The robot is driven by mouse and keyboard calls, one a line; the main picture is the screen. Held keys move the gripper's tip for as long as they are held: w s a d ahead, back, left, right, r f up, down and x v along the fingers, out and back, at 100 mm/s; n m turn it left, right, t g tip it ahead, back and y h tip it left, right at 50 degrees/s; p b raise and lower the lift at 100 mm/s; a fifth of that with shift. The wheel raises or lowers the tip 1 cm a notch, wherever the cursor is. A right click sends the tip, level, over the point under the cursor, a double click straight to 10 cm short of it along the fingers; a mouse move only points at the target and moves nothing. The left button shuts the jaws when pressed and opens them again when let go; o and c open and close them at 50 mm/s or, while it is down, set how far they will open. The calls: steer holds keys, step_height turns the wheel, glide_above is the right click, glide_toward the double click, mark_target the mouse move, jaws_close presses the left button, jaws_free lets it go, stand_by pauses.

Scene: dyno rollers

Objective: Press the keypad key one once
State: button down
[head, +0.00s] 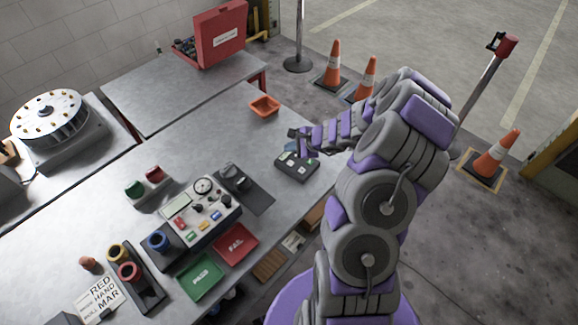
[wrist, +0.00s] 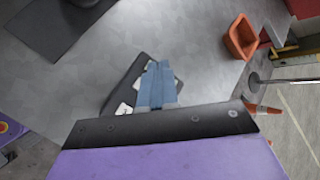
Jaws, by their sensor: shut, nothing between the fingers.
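The keypad (head: 297,166) is a small dark box with a few pale keys, lying on the grey metal table below my arm's end. I cannot read which key is key one. My gripper (head: 293,133) is over the keypad's far edge. In the wrist view my gripper (wrist: 158,66) shows as two blue-grey fingers closed together and empty. I cannot tell whether the tips touch the keypad.
An orange bin (head: 265,105) stands beyond the keypad. A dark plate with a clamp (head: 240,187) and a control panel (head: 200,215) lie to the left. Green and red trays (head: 235,243) are at the near edge. The table between keypad and bin is clear.

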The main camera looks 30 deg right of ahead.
mark_target(292, 164)
steer(key=f+b, duration=0.1)
steer(key=f, duration=0.1)
steer(key=d+f+b, duration=0.1)
steer(key=f+b, duration=0.1)
steer(key=f, duration=0.1)
steer(key=shift+d+f, duration=0.15)
steer(key=shift+f, duration=0.05)
steer(key=shift+a, duration=0.45)
steer(key=shift+d, duration=0.3)
steer(key=shift+a, duration=0.2)
steer(key=shift+d, duration=0.1)
steer(key=shift+f+b, duration=0.25)
steer(key=shift+b, duration=0.1)
stand_by(0.5)
steer(key=shift+f, duration=0.15)
